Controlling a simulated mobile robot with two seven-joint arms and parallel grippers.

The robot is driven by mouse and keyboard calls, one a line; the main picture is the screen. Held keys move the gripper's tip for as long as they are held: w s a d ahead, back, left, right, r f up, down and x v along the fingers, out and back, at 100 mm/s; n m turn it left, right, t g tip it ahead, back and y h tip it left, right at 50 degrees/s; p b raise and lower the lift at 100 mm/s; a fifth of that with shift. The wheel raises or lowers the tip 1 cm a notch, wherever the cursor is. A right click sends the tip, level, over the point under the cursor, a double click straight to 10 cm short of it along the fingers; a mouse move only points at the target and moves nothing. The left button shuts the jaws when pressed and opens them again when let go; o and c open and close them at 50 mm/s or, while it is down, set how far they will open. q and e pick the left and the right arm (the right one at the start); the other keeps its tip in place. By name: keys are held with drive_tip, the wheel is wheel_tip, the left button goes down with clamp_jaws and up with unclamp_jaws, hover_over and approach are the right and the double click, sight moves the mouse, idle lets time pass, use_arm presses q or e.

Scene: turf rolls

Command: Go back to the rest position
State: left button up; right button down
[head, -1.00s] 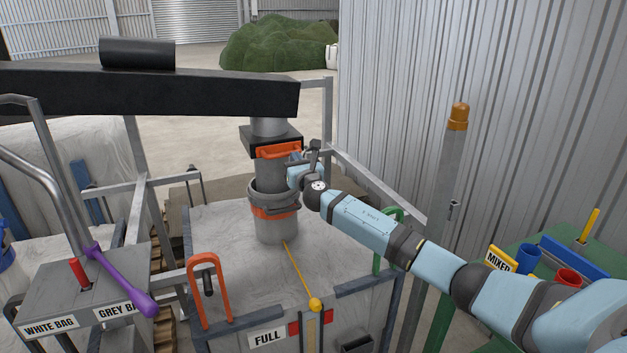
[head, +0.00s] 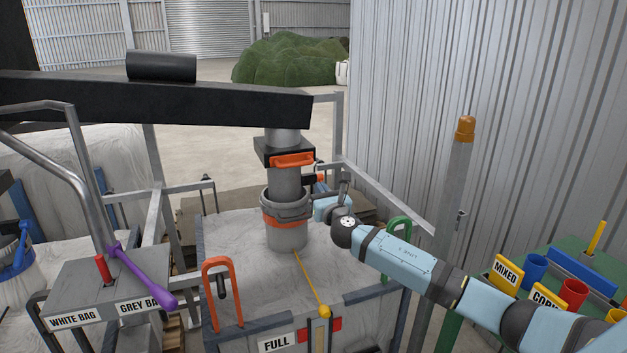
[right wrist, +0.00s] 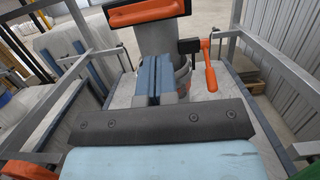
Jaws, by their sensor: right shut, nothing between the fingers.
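My right arm (head: 400,255) reaches in from the right in the head view. Its gripper (head: 320,184) is just right of the grey filling spout (head: 284,180), below the orange slide handle (head: 292,160); the wrist partly hides it. In the right wrist view the blue fingers (right wrist: 155,78) are together with nothing between them. They point toward the spout collar (right wrist: 182,82), and I cannot tell whether they touch it. An orange lever (right wrist: 210,66) stands to their right. My left gripper is not in view.
A bulk bag (head: 235,250) in a grey frame with a FULL sign (head: 276,342) lies under the spout. A green hoop (head: 398,232) and a grey post (head: 455,200) stand near my arm. A purple-handled lever (head: 145,278) is at left; coloured cups (head: 572,293) are at right.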

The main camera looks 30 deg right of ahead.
drive_tip(key=v, duration=0.3)
drive_tip(key=shift+s+a+f, duration=0.15)
drive_tip(key=shift+s, duration=0.15)
